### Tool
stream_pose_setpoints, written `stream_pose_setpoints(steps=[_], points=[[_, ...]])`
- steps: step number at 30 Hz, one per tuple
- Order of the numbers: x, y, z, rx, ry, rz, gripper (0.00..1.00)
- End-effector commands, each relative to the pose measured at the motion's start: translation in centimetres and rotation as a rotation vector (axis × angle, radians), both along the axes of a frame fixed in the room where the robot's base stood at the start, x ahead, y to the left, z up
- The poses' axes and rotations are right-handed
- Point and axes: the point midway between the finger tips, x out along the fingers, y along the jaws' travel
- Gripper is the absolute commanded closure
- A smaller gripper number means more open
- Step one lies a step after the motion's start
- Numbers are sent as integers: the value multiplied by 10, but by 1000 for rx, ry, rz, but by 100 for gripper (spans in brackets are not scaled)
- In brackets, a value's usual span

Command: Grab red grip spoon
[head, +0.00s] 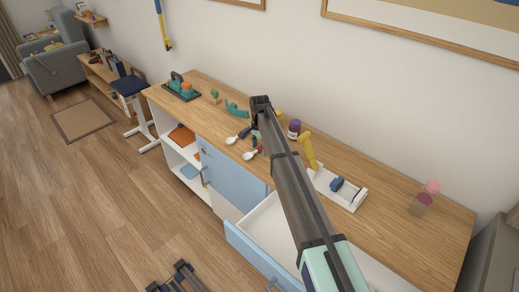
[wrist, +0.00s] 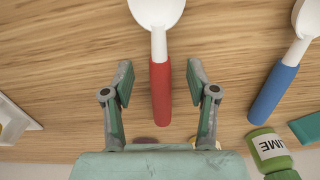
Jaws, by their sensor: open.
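The red grip spoon (wrist: 160,92) lies on the wooden counter, its white bowl cut off by the top edge of the wrist view. My gripper (wrist: 160,84) is open, with one finger on each side of the red handle and a gap on both sides. I cannot tell how far above the counter the fingertips are. In the head view the red grip spoon's white bowl (head: 249,155) shows just left of my arm. A blue grip spoon (wrist: 274,92) lies to the right in the wrist view, and its white bowl shows in the head view (head: 231,140).
A green labelled bottle (wrist: 269,149) and a teal item (wrist: 306,127) lie near the blue spoon. A yellow item (head: 308,152) and a white tray (head: 349,204) stand right of my arm. A drawer (head: 258,252) stands open below. Bare counter surrounds the red handle.

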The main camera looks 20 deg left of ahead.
Motion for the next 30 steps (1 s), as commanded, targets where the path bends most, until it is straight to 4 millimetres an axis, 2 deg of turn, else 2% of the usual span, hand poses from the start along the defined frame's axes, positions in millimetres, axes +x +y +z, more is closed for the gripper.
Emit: stream_pose_setpoints(steps=[2, 5, 7, 22, 26, 30], points=[[0, 0, 0, 0, 0, 0, 42], [0, 0, 0, 0, 0, 0, 74], [0, 0, 0, 0, 0, 0, 98], [0, 0, 4, 0, 0, 0, 100], [0, 0, 13, 0, -1, 0, 100], [0, 0, 32, 1, -2, 0, 100]])
